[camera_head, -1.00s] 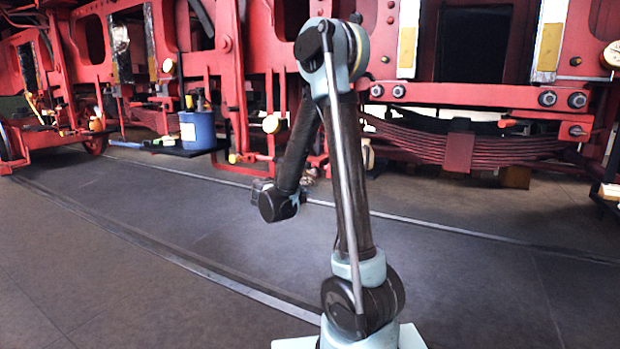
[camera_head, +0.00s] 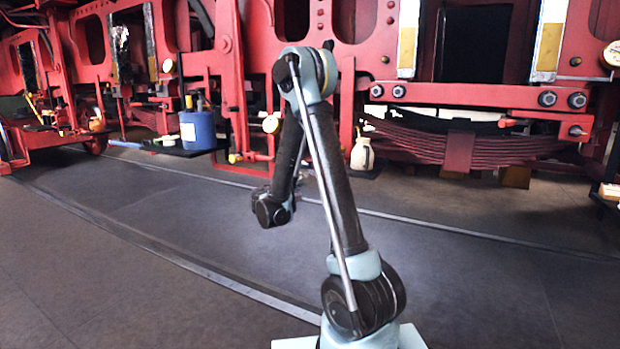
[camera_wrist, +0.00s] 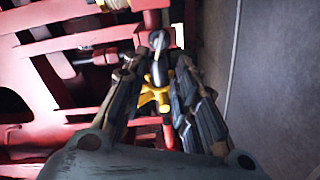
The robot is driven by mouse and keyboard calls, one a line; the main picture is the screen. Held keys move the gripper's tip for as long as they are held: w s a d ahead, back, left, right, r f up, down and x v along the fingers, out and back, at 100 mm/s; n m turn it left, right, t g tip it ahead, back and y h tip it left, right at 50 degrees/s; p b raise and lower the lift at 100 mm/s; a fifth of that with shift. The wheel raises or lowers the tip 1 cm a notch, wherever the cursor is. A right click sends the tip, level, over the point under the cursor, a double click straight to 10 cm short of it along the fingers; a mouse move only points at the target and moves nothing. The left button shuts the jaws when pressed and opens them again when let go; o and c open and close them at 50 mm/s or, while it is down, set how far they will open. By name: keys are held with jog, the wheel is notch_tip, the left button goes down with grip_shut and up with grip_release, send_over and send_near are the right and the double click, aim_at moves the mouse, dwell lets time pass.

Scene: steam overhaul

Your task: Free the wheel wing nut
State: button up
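In the wrist view, a yellow, wing-shaped piece (camera_wrist: 153,96) shows between and beyond the fingers; it looks like the wing nut, but I cannot tell for sure. A dark rod-like part with a pale end (camera_wrist: 159,65) stands just above it in the picture. My gripper (camera_wrist: 163,68) has its two dark jointed fingers apart, on either side of these parts. I cannot tell whether the fingers touch them.
The red locomotive frame (camera_head: 232,90) spans the background, with a leaf spring (camera_head: 470,148) at right. A blue container (camera_head: 197,130) stands on a dark shelf at left. A cream bottle (camera_head: 362,154) stands near the spring. The grey floor (camera_head: 130,220) in front is clear.

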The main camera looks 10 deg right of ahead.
jog(key=x, duration=1)
jog(key=shift+w, duration=0.15)
jog(key=shift+d, duration=0.1)
grip_shut()
jog(key=shift+d, duration=0.1)
